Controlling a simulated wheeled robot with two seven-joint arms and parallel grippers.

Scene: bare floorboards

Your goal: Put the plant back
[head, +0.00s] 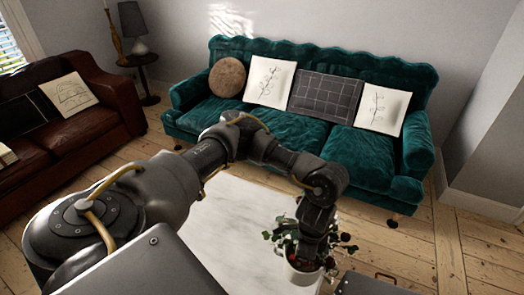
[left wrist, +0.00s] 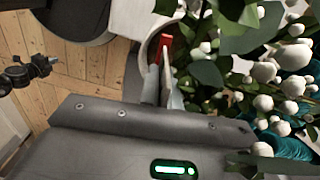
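The potted plant, with dark green leaves and a white pot (head: 303,274), is at the bottom of the head view, at the near end of the white table. My left gripper (head: 312,250) points down into the plant from above, and leaves hide its fingertips there. In the left wrist view, leaves and white berries (left wrist: 265,72) fill the right side. The left gripper's fingers (left wrist: 163,65), one with red on it, are close together at the curved white pot rim (left wrist: 147,48). I cannot tell whether they are closed on the rim. My right gripper is not in view.
The white table (head: 235,215) is bare beyond the plant. A teal sofa (head: 300,130) with cushions stands behind it. A brown leather sofa (head: 60,140) is at the left, and a dark side table with a lamp (head: 140,55) stands between them. Floorboards (head: 430,235) are open at the right.

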